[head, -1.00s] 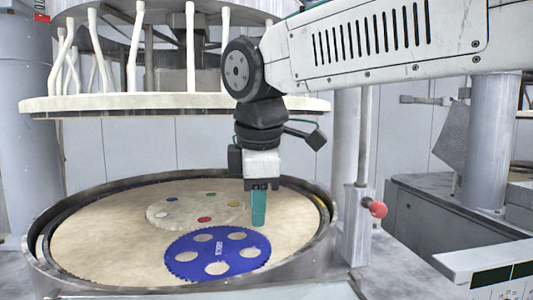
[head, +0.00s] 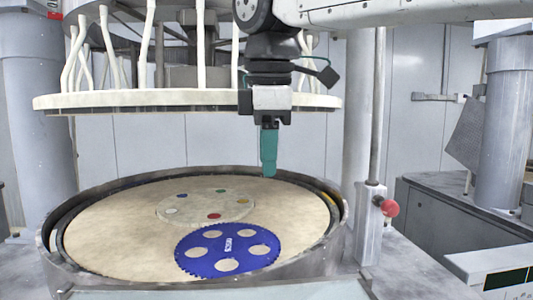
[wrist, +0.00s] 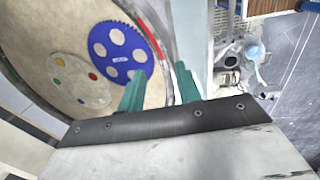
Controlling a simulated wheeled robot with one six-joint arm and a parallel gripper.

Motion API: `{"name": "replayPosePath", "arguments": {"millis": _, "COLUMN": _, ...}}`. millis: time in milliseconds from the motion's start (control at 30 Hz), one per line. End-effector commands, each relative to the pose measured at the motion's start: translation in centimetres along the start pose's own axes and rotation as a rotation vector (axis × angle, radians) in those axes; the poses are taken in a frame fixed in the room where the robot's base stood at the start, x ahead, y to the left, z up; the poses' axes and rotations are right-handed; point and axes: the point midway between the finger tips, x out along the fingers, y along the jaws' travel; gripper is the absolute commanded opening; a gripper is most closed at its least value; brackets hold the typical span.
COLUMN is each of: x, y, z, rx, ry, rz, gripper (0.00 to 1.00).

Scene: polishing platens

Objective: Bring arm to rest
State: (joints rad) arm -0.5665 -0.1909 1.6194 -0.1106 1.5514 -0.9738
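My gripper (head: 269,172) hangs with its teal fingers pointing down over the right part of the round platen (head: 110,240), above its surface. In the wrist view the two teal fingers (wrist: 158,90) stand apart with nothing between them. The platen carries a blue toothed carrier disc (head: 232,236) with several round holes, lying flat near the front. The carrier also shows in the wrist view (wrist: 118,52). The gripper is clear of the carrier.
A pale upper plate (head: 180,101) with several white hoses hangs above the platen, close behind my arm. A pale central disc (head: 190,207) with coloured dots lies on the platen. A post with a red knob (head: 389,208) stands at the right.

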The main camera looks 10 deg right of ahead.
Motion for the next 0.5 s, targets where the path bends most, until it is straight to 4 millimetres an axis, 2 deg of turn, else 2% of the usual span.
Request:
{"name": "replayPosePath", "arguments": {"millis": 167, "x": 0.2, "y": 0.2, "z": -0.2, "rx": 0.087, "ry": 0.01, "rz": 0.009, "gripper": 0.34}}
{"name": "replayPosePath", "arguments": {"millis": 267, "x": 2.6, "y": -0.5, "z": -0.3, "rx": 0.207, "ry": 0.004, "rz": -0.012, "gripper": 0.34}}
{"name": "replayPosePath", "arguments": {"millis": 367, "x": 5.6, "y": -2.4, "z": 1.4, "rx": 0.389, "ry": -0.005, "rz": -0.038, "gripper": 0.34}}
{"name": "replayPosePath", "arguments": {"millis": 500, "x": 9.9, "y": -5.7, "z": 6.0, "rx": 0.681, "ry": -0.025, "rz": -0.066, "gripper": 0.34}}
